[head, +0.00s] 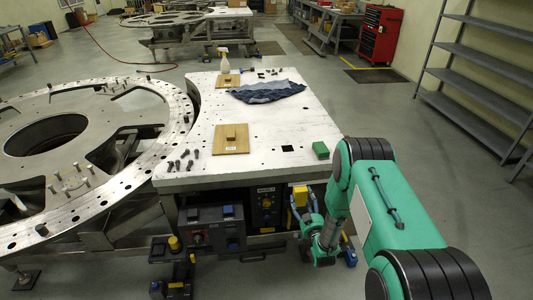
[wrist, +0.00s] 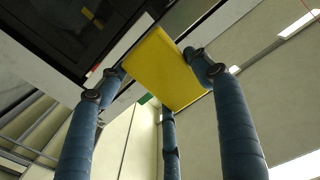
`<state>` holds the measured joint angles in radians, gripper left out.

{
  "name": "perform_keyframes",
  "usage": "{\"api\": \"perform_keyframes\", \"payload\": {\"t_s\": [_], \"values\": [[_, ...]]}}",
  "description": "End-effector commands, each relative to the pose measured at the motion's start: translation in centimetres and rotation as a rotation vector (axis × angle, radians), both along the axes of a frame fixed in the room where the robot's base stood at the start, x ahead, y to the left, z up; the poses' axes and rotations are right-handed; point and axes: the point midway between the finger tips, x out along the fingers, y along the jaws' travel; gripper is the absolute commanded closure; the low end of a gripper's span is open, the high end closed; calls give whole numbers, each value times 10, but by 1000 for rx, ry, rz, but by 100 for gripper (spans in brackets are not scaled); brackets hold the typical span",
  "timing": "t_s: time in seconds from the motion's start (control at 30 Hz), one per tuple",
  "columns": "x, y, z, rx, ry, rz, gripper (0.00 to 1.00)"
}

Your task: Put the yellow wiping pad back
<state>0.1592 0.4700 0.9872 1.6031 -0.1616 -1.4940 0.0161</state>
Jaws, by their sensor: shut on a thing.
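The yellow wiping pad (head: 299,195) is in my gripper (head: 304,205), beside the front right of the white table and below its top. In the wrist view the pad (wrist: 163,70) is a flat yellow block between the blue fingers of my gripper (wrist: 152,66), which is shut on it. A wooden board (head: 222,148) with a small raised wooden block and a white label lies near the front of the tabletop. The board carries no pad.
A large metal ring (head: 175,95) adjoins the left.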

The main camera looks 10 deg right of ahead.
Motion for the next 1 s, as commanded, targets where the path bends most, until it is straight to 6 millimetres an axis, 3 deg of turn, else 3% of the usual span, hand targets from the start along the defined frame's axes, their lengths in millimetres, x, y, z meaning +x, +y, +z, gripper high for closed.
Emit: {"api": "perform_keyframes", "payload": {"t_s": [0.03, 0.1, 0.3, 0.87, 1.0], "values": [[-5, 11, 21, 0, -1, 4, 66], [-14, 22, 39, -1, -1, 3, 66], [-35, 47, 79, -3, 0, 1, 66], [-68, 78, 133, -8, 3, -1, 66], [-51, 78, 126, -8, 31, -1, 66]]}}
